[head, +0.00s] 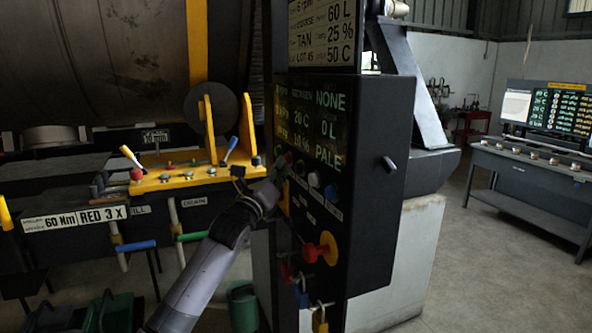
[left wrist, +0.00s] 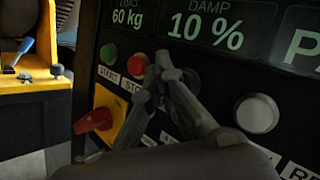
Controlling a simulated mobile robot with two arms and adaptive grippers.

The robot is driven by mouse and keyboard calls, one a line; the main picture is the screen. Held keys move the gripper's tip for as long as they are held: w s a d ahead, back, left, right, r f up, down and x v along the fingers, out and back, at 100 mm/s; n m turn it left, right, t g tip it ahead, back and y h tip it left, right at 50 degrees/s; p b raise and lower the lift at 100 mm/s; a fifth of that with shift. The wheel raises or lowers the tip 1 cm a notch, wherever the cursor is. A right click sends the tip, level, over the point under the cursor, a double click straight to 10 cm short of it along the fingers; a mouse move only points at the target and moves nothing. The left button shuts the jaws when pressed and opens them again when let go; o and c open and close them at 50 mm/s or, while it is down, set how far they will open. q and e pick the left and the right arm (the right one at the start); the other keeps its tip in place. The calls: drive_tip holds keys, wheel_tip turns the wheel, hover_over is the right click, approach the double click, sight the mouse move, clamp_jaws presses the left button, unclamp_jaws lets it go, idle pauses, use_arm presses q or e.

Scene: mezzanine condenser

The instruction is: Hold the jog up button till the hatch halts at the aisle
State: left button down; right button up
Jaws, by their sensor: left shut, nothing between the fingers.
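The black control panel (head: 355,115) stands in the middle of the head view, with a lit display and a row of buttons below it. My left gripper (head: 278,170) is shut and empty, its fingertips close to the panel at the left end of this row. In the left wrist view its fingertips (left wrist: 163,62) are just right of a red button (left wrist: 138,62) labelled STOP; a green button (left wrist: 108,53) is further left. The fingers hide part of the panel there. Whether they touch a button, I cannot tell. No jog up label is readable. The large drum (head: 90,60) shows no clear hatch.
A white button (left wrist: 257,112) lies to the right. A red knob on a yellow plate (left wrist: 110,98) lies below left. A yellow bracket (head: 200,176) with levers stands left of the panel. A grey desk (head: 525,175) stands far right, with open floor before it.

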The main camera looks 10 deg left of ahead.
use_arm(q)
drive_tip(key=shift+d, duration=0.1)
drive_tip(key=shift+w+d, duration=0.25)
drive_tip(key=shift+w+d, duration=0.15)
drive_tip(key=shift+d, duration=0.1)
idle(0.6)
drive_tip(key=shift+w+d, duration=0.1)
drive_tip(key=shift+d, duration=0.05)
idle(1.4)
idle(1.6)
idle(0.6)
drive_tip(key=shift+s+a, duration=0.55)
drive_tip(key=shift+a, duration=0.2)
